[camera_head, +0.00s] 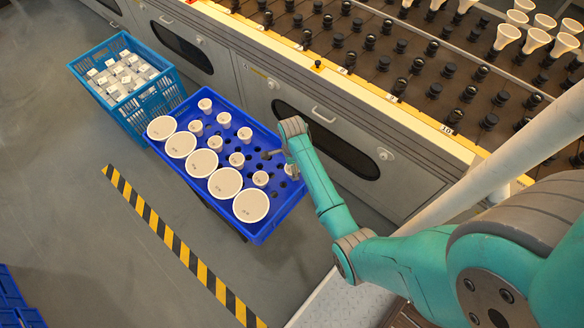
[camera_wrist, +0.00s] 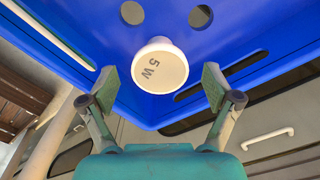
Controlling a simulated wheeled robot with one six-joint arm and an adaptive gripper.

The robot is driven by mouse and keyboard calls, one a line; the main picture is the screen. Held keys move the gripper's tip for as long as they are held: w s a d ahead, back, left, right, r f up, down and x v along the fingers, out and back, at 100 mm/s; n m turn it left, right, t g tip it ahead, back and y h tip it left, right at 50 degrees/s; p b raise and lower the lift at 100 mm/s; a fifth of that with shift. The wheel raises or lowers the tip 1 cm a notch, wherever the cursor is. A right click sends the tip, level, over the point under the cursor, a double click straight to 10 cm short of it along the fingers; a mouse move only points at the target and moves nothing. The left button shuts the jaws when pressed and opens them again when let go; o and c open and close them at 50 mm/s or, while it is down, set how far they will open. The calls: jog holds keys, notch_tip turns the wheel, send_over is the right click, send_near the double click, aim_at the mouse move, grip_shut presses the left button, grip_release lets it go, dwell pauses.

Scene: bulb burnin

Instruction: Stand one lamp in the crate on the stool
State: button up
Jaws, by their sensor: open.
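My gripper (camera_wrist: 158,88) is open and empty. In the head view my gripper (camera_head: 287,158) is at the tray's right end and partly hides that lamp. The blue tray (camera_head: 262,232) holds several small lamps, such as one lamp (camera_head: 245,134), and a row of large round-faced lamps, such as one (camera_head: 250,205). I cannot tell which crate is the one on a stool.
A lighter blue crate (camera_head: 156,110) with small white boxes stands left of the tray. A long grey bench (camera_head: 250,75) with black sockets and several white lamps runs behind. Blue crates (camera_head: 12,297) show at the lower left. A striped floor line (camera_head: 168,238) crosses clear floor.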

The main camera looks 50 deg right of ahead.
notch_tip(320, 180, up, 10)
jog(key=shift+r, duration=0.15)
dwell(0.7)
